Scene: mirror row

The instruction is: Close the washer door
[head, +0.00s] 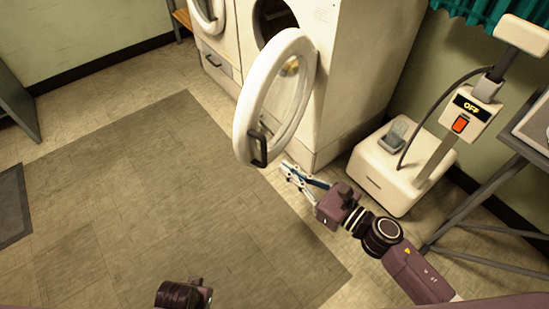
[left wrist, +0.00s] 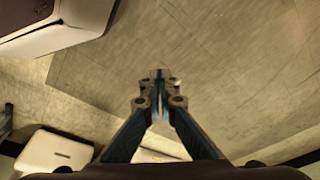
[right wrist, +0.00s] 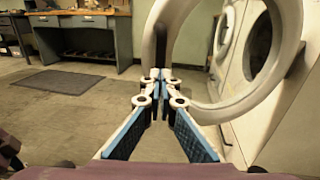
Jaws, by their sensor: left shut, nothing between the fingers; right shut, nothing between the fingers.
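The washer door (head: 244,121), a thick white ring with a glass centre, stands wide open from the white washer (head: 355,75). Its black handle (head: 259,149) is on the free edge, low in the head view. The dark drum opening (head: 272,18) shows behind the door. My right gripper (head: 287,168) is shut and empty, just right of and below the door's free edge. In the right wrist view its fingertips (right wrist: 159,76) are in front of the door ring (right wrist: 222,108); I cannot tell whether they touch it. My left gripper (left wrist: 160,78) is shut and empty over bare floor, away from the door.
A white machine on the floor (head: 391,172) with an OFF panel (head: 470,107) stands right of the washer, near my right arm. A metal-legged table (head: 480,195) is at the right. Another washer (head: 208,50) stands at the left. The floor (head: 130,200) left of the door is clear.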

